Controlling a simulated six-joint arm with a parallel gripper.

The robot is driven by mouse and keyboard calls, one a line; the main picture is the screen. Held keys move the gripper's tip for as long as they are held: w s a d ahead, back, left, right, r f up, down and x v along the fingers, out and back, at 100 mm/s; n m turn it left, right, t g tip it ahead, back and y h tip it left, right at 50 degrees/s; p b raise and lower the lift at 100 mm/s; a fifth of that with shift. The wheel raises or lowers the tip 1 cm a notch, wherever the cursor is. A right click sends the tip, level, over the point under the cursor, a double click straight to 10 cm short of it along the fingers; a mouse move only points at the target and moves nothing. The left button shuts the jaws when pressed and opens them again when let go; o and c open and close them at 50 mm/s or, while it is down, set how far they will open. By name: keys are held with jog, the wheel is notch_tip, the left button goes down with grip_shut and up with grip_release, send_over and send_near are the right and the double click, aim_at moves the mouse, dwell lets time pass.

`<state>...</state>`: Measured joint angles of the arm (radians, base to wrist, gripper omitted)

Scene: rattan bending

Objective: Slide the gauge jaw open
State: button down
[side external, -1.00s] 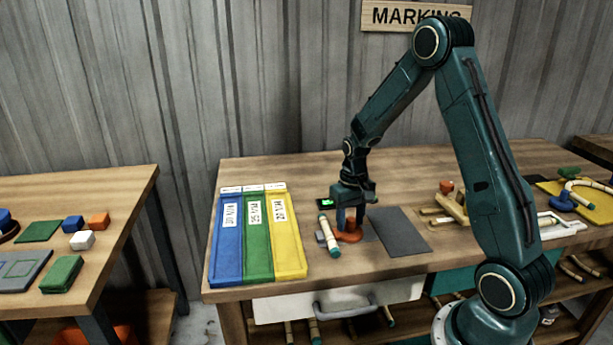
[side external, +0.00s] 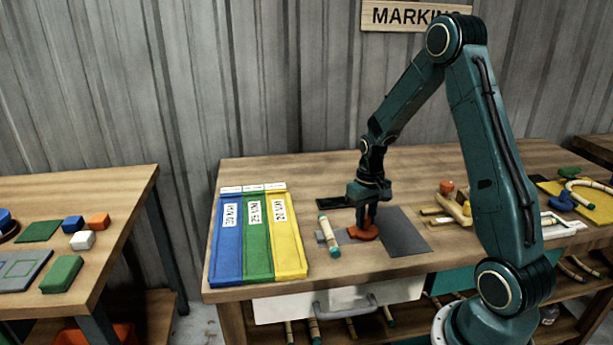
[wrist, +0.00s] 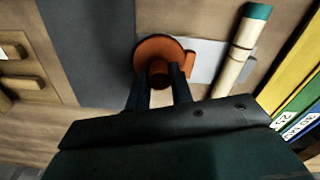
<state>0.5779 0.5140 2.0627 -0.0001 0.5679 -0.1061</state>
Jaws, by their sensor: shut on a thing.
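The gauge's orange jaw (side external: 364,232) with its round base and upright knob sits at the left edge of the dark grey mat (side external: 408,236). It also shows in the wrist view (wrist: 150,50). My gripper (side external: 366,218) points down and is shut on the jaw's knob; its fingers flank the knob in the wrist view (wrist: 159,85). A pale grey bar (wrist: 205,58) runs beside the jaw, under a rattan piece (side external: 328,231) with a teal end. The rattan lies left of the jaw, with a gap between. A black display (side external: 335,203) lies behind them and looks dark.
Blue (side external: 229,240), green (side external: 257,240) and yellow (side external: 287,245) labelled trays stand to the left. A wooden jig (side external: 452,208) stands right of the mat. The mat's right part is bare. A drawer handle (side external: 345,308) sticks out below the front edge.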

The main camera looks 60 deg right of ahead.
aim_at(368, 216)
jog(key=shift+s+d, duration=0.25)
jog(key=shift+d, duration=0.05)
jog(key=c, duration=1.2)
grip_release()
jog(key=shift+c, duration=0.2)
jog(key=shift+r, duration=0.15)
jog(key=shift+r, duration=0.6)
notch_tip(368, 216, up, 12)
jog(key=shift+r, duration=0.15)
